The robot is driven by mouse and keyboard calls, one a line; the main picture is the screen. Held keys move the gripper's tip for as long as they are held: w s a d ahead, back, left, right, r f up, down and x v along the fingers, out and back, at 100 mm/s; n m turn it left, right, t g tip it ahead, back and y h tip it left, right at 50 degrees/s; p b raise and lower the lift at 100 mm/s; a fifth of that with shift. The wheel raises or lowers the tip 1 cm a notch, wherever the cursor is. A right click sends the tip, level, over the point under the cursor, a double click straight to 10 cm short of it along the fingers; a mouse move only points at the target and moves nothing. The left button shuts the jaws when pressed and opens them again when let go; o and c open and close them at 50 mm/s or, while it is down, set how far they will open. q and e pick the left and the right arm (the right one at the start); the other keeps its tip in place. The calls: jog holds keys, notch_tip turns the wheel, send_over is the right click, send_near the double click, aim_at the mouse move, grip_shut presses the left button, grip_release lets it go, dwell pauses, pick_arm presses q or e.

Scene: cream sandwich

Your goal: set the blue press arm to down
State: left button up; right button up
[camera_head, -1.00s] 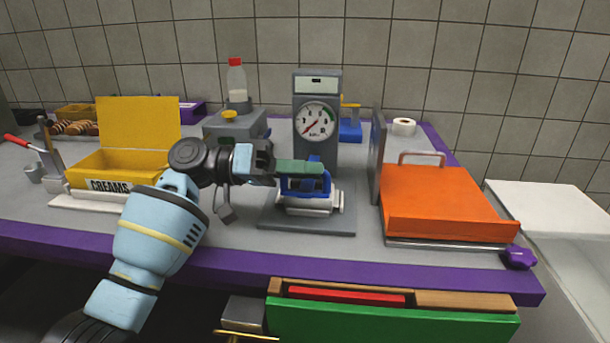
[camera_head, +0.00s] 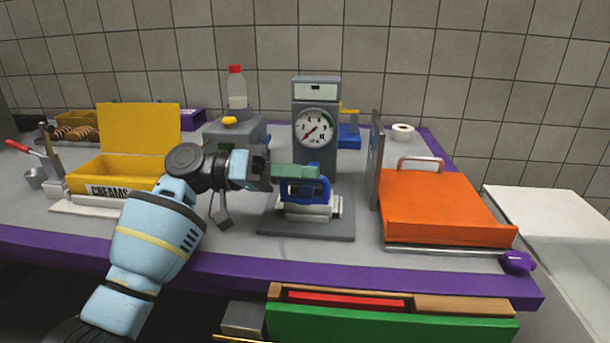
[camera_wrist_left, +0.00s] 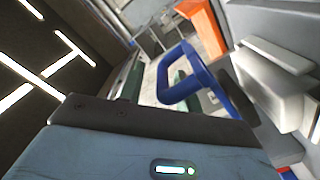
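The blue press arm (camera_head: 324,192) is a blue loop handle at the front of the grey press with a round dial (camera_head: 316,127). In the left wrist view the blue loop (camera_wrist_left: 196,72) shows large, right of centre. My left gripper (camera_head: 308,180) has green fingers and is at the blue loop. In the wrist view one green finger is left of the loop and green shows through its opening, with a gap between. The gripper looks open; whether it touches the loop is unclear. The fingers partly hide the loop in the head view. My right gripper is not in view.
A white block (camera_head: 309,212) lies under the loop on the press's grey base plate (camera_head: 300,231). An orange-lidded box (camera_head: 440,208) stands to the right. A yellow box labelled CREAMS (camera_head: 138,130) stands left, behind my arm. A bottle (camera_head: 237,88) with a red cap is behind.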

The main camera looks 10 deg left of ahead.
pick_arm(q)
jog(key=a, duration=0.7)
jog(key=shift+a, duration=0.2)
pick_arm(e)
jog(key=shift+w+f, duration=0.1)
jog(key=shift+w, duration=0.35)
